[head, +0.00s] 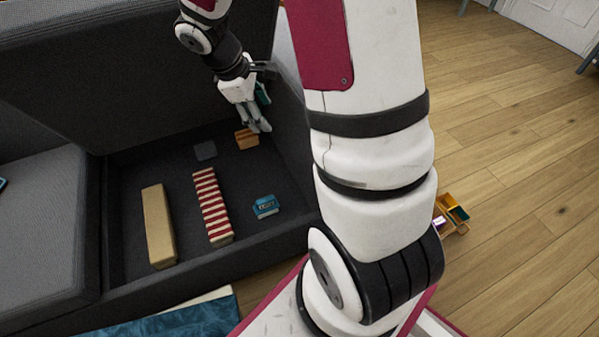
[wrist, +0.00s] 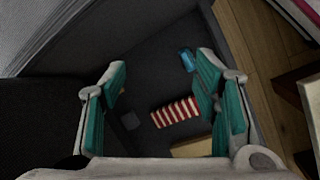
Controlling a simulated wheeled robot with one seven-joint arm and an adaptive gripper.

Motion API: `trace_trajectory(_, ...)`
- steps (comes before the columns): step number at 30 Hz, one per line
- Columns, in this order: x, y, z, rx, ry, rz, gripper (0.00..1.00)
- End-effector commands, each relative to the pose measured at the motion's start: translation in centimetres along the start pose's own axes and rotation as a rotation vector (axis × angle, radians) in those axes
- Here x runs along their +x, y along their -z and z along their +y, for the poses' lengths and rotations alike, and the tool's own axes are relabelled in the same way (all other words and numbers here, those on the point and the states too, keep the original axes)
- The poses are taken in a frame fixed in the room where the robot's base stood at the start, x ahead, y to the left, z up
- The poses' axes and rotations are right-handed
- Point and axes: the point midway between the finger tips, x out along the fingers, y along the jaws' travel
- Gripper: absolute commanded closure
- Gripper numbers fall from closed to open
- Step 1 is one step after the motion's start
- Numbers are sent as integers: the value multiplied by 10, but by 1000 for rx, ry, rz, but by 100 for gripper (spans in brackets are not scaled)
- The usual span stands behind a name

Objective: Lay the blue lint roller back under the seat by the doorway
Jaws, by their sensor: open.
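The seat's storage bin (head: 125,215) is open, with its padded lid (head: 150,75) raised behind it. A small blue item with a pale label (head: 265,206) lies on the bin floor at the front right; it also shows in the wrist view (wrist: 187,60). I cannot tell whether it is the lint roller. Part of a dark blue object (head: 3,184) shows on the grey seat at the left edge, too cut off to identify. My gripper (head: 260,128) is over the back right of the bin. Its teal-padded fingers are apart in the wrist view (wrist: 160,80), with nothing between them.
The bin also holds a tan box (head: 158,225), a red-and-white striped box (head: 212,205), a grey square (head: 205,150) and an orange-brown block (head: 247,139) near my fingertips. A small sectioned tray (head: 452,215) lies on the wood floor (head: 510,130). A white door (head: 560,18) is far right.

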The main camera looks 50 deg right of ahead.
Motion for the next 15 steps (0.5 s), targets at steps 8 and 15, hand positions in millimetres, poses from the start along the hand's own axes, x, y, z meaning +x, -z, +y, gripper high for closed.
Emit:
trace_trajectory(8,-102,-58,-51,254,0,11,44)
trace_trajectory(15,-158,-106,-120,444,73,65,44)
